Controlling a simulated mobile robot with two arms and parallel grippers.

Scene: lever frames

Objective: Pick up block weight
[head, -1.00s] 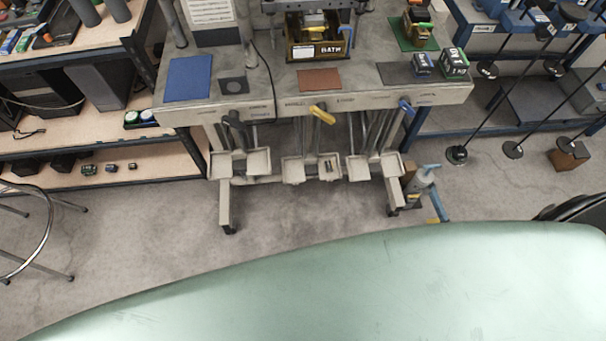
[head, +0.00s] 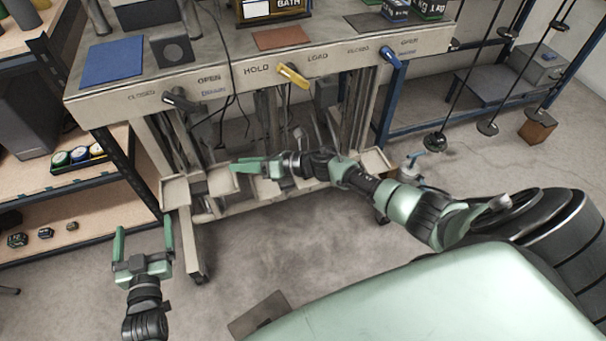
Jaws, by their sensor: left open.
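Two dark block weights with green and white markings stand at the top right of the bench: a smaller one (head: 396,11) and a larger one (head: 430,9), both cut by the top edge of the picture. My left gripper (head: 143,232) is open and empty over the floor at the lower left, well away from them. My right gripper (head: 240,165) is in front of the bench, over the trays below the levers. It points left and is seen side-on, so its finger gap is hidden.
The bench carries a blue mat (head: 112,61), a brown mat (head: 281,38) and a grey block (head: 172,50). Black (head: 186,101), yellow (head: 293,76) and blue (head: 391,57) levers stick out from its front. A shelf (head: 90,172) stands left. Floor is open in front.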

